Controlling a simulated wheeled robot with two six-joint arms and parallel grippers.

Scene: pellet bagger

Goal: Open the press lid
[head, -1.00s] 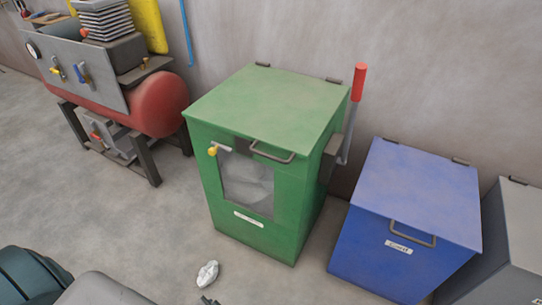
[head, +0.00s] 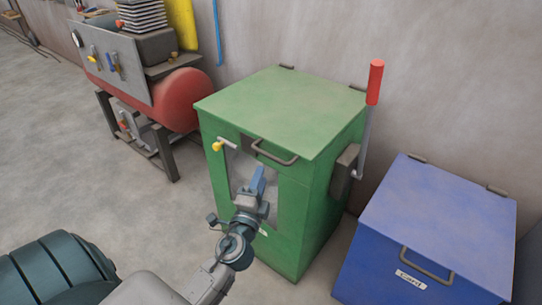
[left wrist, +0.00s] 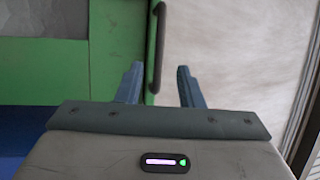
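The green press (head: 312,205) stands against the wall with its green lid (head: 285,108) down flat on top. The lid's grey bar handle (head: 276,155) sticks out from the front edge. A small yellow-knobbed latch (head: 217,146) is on the front, left of the handle. My left gripper (head: 258,178) is in front of the press window, below the handle and apart from it. In the left wrist view its two blue fingers (left wrist: 159,80) are spread with nothing between them, and the dark handle (left wrist: 157,45) lies ahead of the gap. My right gripper is not in view.
A red-topped lever (head: 373,85) rises at the press's right side. A blue lidded bin (head: 435,225) stands close on the right. A red tank (head: 185,98) on a dark frame stands to the left.

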